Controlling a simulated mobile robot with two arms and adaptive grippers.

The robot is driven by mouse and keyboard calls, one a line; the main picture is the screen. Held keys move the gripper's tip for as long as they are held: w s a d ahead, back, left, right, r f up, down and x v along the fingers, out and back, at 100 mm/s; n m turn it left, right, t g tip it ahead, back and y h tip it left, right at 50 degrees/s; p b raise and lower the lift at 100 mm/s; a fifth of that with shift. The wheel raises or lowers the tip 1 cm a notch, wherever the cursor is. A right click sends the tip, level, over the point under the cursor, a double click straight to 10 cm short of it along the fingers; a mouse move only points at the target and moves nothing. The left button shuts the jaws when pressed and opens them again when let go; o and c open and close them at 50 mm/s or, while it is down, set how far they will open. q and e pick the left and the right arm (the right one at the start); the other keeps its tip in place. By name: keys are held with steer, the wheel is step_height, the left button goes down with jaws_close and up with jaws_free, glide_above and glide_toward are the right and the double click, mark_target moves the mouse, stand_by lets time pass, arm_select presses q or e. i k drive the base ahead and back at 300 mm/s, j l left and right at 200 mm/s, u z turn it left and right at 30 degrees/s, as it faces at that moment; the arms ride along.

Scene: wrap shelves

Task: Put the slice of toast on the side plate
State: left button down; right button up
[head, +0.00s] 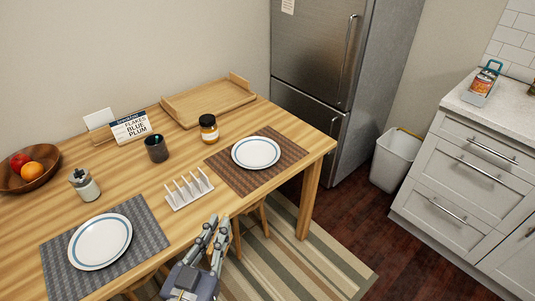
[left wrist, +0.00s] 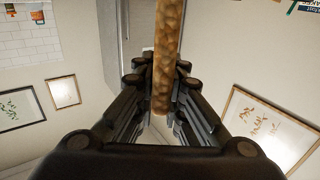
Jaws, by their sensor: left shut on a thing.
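My left gripper (head: 216,225) is in front of the table's near edge in the head view. In the left wrist view, its fingers (left wrist: 163,95) are shut on the slice of toast (left wrist: 167,45), which shows as a brown, crusty strip seen edge-on. In the head view I cannot make out the toast clearly. One white plate with a blue ring (head: 256,152) lies on a brown mat, up and right of the gripper. A similar plate (head: 100,241) lies on a grey mat to the left. I cannot tell which is the side plate. My right gripper is not in view.
A white toast rack (head: 188,188) stands between the plates, near the gripper. A jar (head: 209,128), dark cup (head: 156,148), glass pot (head: 84,185), fruit bowl (head: 34,169), card (head: 130,127) and wooden tray (head: 208,101) stand on the wooden table. The fridge (head: 315,55) is behind.

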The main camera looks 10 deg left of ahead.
mark_target(256, 154)
steer(key=j+z, duration=0.5)
steer(key=k+j+z, duration=0.15)
steer(key=z, duration=0.35)
steer(key=k+j, duration=0.1)
steer(key=j, duration=0.2)
steer(key=i+j, duration=0.35)
